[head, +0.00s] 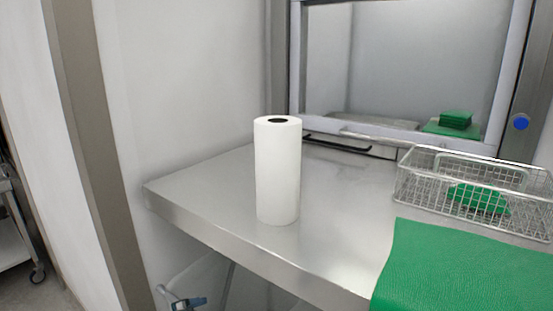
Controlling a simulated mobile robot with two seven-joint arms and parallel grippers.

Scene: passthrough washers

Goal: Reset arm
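Neither of my grippers shows in the head view, and no part of my arms is clearly visible. A white paper roll (278,172) with a dark core stands upright on the steel table (215,205). A wire basket (420,178) stands on the table at the right, with a green item (478,198) inside it. A green cloth or mat (455,270) lies at the table's front right.
A framed pass-through window (400,60) stands behind the table, with a small green stack (456,119) beyond it. A black bar handle (337,143) lies at its foot. A blue button (520,122) is on the right frame. The table's left part is clear.

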